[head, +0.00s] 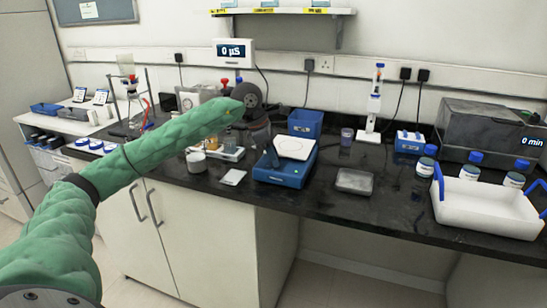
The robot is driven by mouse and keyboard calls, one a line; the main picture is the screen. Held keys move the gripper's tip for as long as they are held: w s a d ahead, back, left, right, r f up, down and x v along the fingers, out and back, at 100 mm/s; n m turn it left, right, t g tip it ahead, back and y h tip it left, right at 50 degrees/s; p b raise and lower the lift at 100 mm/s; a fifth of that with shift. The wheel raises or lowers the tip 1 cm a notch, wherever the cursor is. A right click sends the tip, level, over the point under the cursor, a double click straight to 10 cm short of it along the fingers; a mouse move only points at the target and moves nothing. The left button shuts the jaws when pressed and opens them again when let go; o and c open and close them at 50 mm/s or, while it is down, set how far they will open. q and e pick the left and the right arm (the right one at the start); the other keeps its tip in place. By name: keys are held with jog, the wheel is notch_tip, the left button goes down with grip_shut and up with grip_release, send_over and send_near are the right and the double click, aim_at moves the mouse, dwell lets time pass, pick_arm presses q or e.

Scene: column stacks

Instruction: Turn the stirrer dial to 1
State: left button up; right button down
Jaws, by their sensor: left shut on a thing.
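The stirrer (283,175) is a blue box with a white top plate (294,147), standing on the black bench in the middle of the head view. My left arm, in a green sleeve, reaches in from the left. Its dark gripper (272,157) points down at the stirrer's left front side, touching it as far as I can see. The gripper is shut on the stirrer dial, which the fingers hide. The dial's number marks are too small to read. A small light shows on the stirrer's front. My right gripper is not in view.
A beaker (196,159) and a tray of small vessels (229,153) stand left of the stirrer. A flat white square (233,177) lies near the front edge. A grey shallow box (354,181) and a white blue-handled tray (487,205) are to the right.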

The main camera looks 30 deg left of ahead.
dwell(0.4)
pick_arm(q)
jog(key=o, duration=1)
jog(key=shift+c, duration=0.2)
jog(key=shift+r, duration=0.1)
